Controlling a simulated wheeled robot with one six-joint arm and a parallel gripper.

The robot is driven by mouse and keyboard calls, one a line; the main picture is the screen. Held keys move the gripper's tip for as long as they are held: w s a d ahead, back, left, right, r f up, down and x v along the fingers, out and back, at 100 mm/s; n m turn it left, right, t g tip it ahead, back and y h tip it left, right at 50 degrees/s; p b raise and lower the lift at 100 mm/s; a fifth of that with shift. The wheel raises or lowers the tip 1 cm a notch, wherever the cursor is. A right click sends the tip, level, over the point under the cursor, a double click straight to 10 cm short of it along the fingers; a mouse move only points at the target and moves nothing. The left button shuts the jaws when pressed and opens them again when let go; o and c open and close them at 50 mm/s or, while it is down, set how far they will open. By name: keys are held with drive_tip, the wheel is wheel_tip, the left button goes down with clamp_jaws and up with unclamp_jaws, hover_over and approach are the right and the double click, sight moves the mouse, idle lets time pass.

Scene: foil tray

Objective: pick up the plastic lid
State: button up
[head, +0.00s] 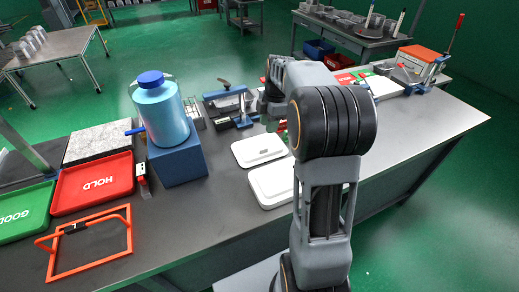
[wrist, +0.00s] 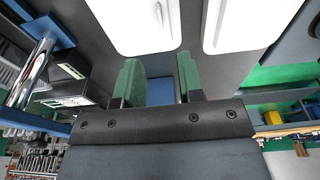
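Two white, rounded rectangular pieces lie side by side on the grey bench. The farther one (head: 259,150) is flat with a raised centre; the nearer one (head: 270,186) is partly hidden by my arm. I cannot tell for certain which is the plastic lid. The wrist view shows one white piece at upper left (wrist: 135,25) with a small raised or recessed detail, and another at upper right (wrist: 245,25). My gripper (wrist: 159,62) has two green fingers spread apart with nothing between them. The white pieces lie beyond the fingertips, apart from them. In the head view my arm mostly hides the gripper.
A blue jug (head: 160,112) stands on a blue block (head: 178,163) left of the white pieces. A red HOLD tray (head: 125,170), a green GOOD tray (head: 45,195) and an orange frame (head: 128,245) are farther left. Clamp-like tools (head: 228,103) stand behind. The bench front is clear.

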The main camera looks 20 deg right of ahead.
sight(264, 147)
drive_tip(key=f, duration=0.3)
drive_tip(key=a+f, duration=0.1)
drive_tip(key=f, duration=0.6)
drive_tip(key=shift+a+f, duration=0.3)
drive_tip(key=shift+c, duration=0.3)
clamp_jaws()
